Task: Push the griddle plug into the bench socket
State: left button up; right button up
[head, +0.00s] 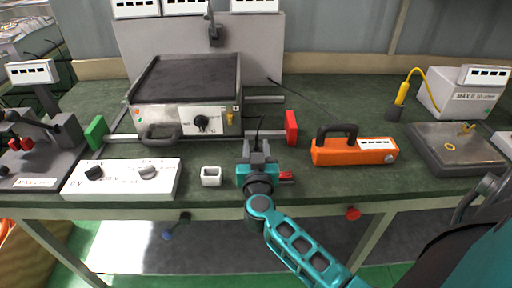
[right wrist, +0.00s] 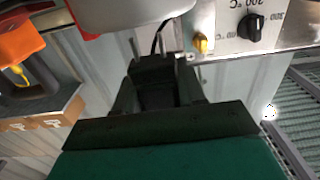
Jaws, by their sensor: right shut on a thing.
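The griddle (head: 188,78) stands at the back left of the bench, with a dark plate, a front dial and a black handle. My right gripper (head: 259,152) is in front of its right corner, over the bench. It is shut on the dark griddle plug (right wrist: 155,70), largely hidden by the fingers in the head view. A thin black cable rises from the plug. A small white box with an opening (head: 211,181), seemingly the bench socket, sits near the front edge, left of the gripper and apart from it. My left gripper is not in view.
A white control box (head: 122,190) with two knobs lies at the front left. A red block (head: 291,128) is close to the gripper's right, and an orange handled tool (head: 340,155) lies further right. A grey plate (head: 455,150) is at the far right.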

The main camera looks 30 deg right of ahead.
jog(key=shift+f, duration=0.1)
dwell(0.3)
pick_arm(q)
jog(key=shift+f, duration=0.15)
pick_arm(e)
jog(key=shift+f, duration=0.35)
pick_arm(q)
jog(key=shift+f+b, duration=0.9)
jog(key=shift+b, duration=0.25)
pick_arm(e)
jog(key=shift+f, duration=1.75)
jog(key=o, duration=1.1)
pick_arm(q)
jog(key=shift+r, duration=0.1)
pick_arm(e)
jog(key=shift+o, duration=0.2)
